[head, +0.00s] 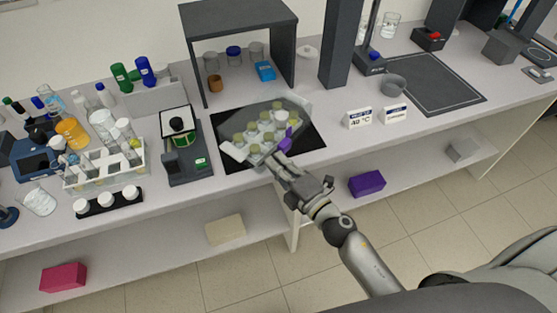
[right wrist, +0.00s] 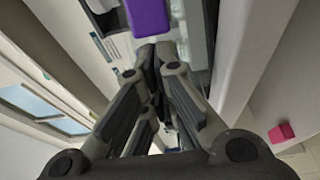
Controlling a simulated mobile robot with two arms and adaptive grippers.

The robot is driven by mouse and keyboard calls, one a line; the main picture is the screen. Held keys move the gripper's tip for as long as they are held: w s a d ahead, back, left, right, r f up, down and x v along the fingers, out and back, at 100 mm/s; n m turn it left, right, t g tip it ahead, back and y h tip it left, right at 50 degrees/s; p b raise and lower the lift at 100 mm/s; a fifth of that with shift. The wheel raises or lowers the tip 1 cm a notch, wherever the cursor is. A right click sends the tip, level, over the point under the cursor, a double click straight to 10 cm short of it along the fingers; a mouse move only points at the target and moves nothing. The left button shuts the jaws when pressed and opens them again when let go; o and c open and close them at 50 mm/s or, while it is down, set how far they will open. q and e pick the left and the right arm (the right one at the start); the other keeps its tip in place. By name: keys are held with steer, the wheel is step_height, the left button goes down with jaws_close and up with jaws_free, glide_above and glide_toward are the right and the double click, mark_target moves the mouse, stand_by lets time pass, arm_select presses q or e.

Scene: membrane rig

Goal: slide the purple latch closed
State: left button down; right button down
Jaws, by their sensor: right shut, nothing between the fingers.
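The purple latch (head: 286,140) sits on the right front edge of the clear-lidded membrane rig (head: 239,152), which holds several pale green-capped wells. My right gripper (head: 272,163) is shut and empty at the front edge of the rig, just below the latch in the picture. In the right wrist view the latch (right wrist: 149,15) is a purple block just beyond the shut fingertips (right wrist: 155,52). Whether the fingertips touch it I cannot tell. My left gripper is out of view.
The rig lies on a black mat (head: 313,136) on the bench. A balance-like device (head: 187,167) stands to its left, and a dark grey shelf unit (head: 294,50) behind it. Two small label cards (head: 360,119) stand to the right. A purple box (head: 367,184) lies on the lower shelf.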

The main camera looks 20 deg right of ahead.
mark_target(284, 152)
stand_by(0.3)
steer(key=shift+w+d, duration=0.55)
steer(key=shift+d, duration=0.25)
steer(key=shift+w+d, duration=0.5)
steer(key=shift+d, duration=0.3)
steer(key=shift+a, duration=0.1)
